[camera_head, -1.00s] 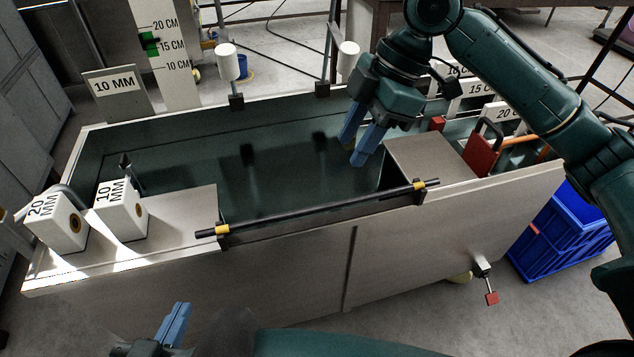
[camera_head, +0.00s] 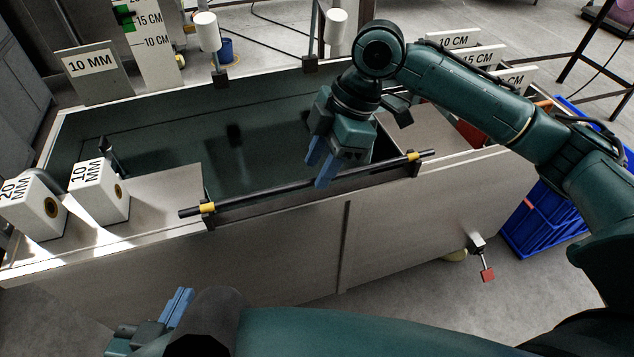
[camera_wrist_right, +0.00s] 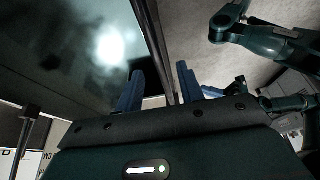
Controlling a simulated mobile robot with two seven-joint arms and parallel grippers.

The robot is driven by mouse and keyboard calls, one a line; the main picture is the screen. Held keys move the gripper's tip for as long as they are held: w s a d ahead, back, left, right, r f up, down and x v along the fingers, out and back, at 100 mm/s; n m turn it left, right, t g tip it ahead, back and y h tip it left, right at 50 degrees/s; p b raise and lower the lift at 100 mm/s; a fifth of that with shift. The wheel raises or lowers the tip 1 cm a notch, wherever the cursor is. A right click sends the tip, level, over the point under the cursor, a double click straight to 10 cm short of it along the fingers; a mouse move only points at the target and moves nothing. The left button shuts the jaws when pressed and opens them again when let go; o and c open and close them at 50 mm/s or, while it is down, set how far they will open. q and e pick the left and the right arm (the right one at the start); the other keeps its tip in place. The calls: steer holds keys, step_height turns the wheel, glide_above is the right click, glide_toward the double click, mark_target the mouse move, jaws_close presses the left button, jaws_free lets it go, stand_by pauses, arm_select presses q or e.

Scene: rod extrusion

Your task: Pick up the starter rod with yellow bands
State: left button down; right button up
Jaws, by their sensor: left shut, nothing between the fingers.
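The starter rod (camera_head: 260,195) is a thin dark rod with a yellow band near each end. It lies across the notch in the trough's near wall, its ends resting on the ledges. My right gripper (camera_head: 321,171) is over this near edge, fingers pointing down, close to the rod's middle; contact cannot be told. In the right wrist view its two blue fingers (camera_wrist_right: 162,90) are apart, with a long dark edge or rod running between them in the picture. My left gripper (camera_head: 176,306) is shut and empty at the lower left, in front of the trough.
The grey trough (camera_head: 270,255) has a dark basin. A 10 MM block (camera_head: 88,192) and a 20 MM block (camera_head: 28,207) stand on its left ledge. White cylinders on posts stand behind it. A blue crate (camera_head: 530,228) is on the floor at right.

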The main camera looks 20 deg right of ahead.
steer(key=shift+x, duration=0.85)
jaws_close()
